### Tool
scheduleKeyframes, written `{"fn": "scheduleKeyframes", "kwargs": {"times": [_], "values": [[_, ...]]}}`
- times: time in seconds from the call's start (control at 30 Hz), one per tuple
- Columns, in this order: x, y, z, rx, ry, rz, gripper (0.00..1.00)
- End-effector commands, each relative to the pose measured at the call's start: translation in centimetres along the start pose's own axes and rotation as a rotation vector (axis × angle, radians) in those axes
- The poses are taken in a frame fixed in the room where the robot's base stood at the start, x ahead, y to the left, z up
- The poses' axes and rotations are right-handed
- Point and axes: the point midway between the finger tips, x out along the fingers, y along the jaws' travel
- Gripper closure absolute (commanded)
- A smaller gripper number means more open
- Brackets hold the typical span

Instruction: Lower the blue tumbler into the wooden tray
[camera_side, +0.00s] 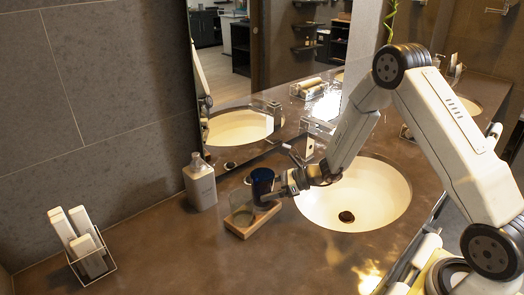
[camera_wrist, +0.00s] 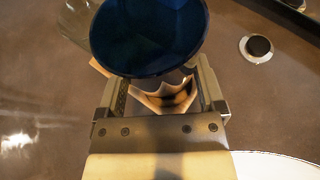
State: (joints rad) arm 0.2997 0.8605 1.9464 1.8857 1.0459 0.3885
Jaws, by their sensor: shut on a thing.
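The dark blue tumbler (camera_side: 262,182) is upright over the back right part of the wooden tray (camera_side: 243,232). I cannot tell whether its base touches the tray. My gripper (camera_side: 277,193) comes in from the right and is shut on the tumbler. In the wrist view, the tumbler's round mouth (camera_wrist: 148,38) fills the top middle, just beyond my gripper (camera_wrist: 165,88). The tumbler hides most of the tray there; a pale tray edge (camera_wrist: 97,66) shows at its left. A clear glass (camera_side: 244,216) stands in the tray's front left part.
A pump bottle (camera_side: 200,184) stands left of the tray, near the mirror. The sink basin (camera_side: 385,190) lies right of the tray, under my arm. A wire holder with white items (camera_side: 85,246) is at the far left. The counter front of the tray is clear.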

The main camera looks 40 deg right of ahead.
Motion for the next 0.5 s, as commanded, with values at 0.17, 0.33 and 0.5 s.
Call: {"fn": "scheduleKeyframes", "kwargs": {"times": [0.17, 0.33, 0.5], "values": [[0.3, -0.1, -0.7, 0.001, -0.001, 0.000, 0.91], [0.6, -0.1, -1.3, 0.000, -0.001, -0.001, 0.91], [0.7, -0.1, -1.7, 0.000, -0.001, -0.001, 0.91]]}}
